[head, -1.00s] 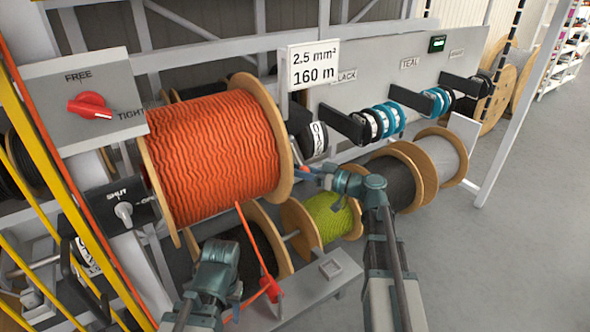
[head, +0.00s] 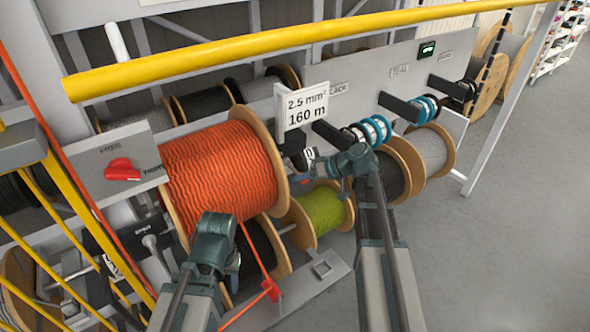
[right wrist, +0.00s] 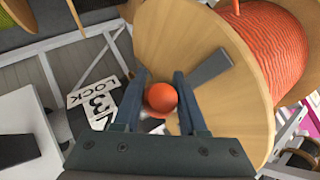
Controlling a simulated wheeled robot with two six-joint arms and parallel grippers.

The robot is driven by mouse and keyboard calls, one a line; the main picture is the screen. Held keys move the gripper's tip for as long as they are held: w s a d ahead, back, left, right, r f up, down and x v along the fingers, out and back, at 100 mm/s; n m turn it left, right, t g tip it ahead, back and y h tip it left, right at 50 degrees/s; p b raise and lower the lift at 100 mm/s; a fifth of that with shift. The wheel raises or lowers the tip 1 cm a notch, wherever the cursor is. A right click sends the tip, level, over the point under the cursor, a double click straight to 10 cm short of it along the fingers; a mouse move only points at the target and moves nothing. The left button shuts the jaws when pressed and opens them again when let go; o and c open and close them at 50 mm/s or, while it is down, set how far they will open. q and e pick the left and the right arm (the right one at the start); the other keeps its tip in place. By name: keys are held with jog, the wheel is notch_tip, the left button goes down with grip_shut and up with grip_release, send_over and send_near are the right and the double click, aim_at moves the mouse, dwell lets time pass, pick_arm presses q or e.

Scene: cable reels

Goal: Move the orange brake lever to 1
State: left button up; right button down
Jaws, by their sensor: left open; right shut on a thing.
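The brake lever's orange ball knob (right wrist: 161,98) shows in the right wrist view between the two fingers of my right gripper (right wrist: 160,104), which is shut on it. A white plate (right wrist: 97,103) marked LOCK and 3 lies left of the knob, partly hidden by a finger. The lever's shaft and the number it stands at are hidden. In the head view my right gripper (head: 318,170) is beside the right flange of the orange cable reel (head: 222,172). My left gripper (head: 234,264) is open and empty, low in front of that reel.
A red FREE/TIGHT knob (head: 123,170) is on a grey panel at left. A yellow bar (head: 290,44) crosses the top of the head view. A green-yellow reel (head: 322,210) and black reels stand below and beside. A sign (head: 305,106) reads 160 m. The floor at right is clear.

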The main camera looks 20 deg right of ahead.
pick_arm(q)
notch_tip(320, 180, up, 5)
jog(key=p, duration=0.3)
jog(key=shift+f, duration=0.2)
pick_arm(e)
notch_tip(320, 180, up, 2)
jog(key=shift+w+r+m+g+h, duration=0.1)
jog(key=shift+r+m+g+h, duration=0.15)
jog(key=shift+g+h, duration=0.4)
pick_arm(q)
jog(key=shift+r, duration=0.1)
pick_arm(e)
jog(key=shift+y, duration=0.25)
jog(key=shift+c, duration=2.3)
grip_release()
pick_arm(q)
jog(key=shift+p, duration=0.3)
notch_tip(320, 180, up, 9)
jog(key=p, duration=0.9)
jog(key=shift+r, duration=0.15)
pick_arm(e)
jog(key=v, duration=1.4)
jog(key=shift+w+a+r, duration=0.1)
jog(key=shift+a, duration=0.1)
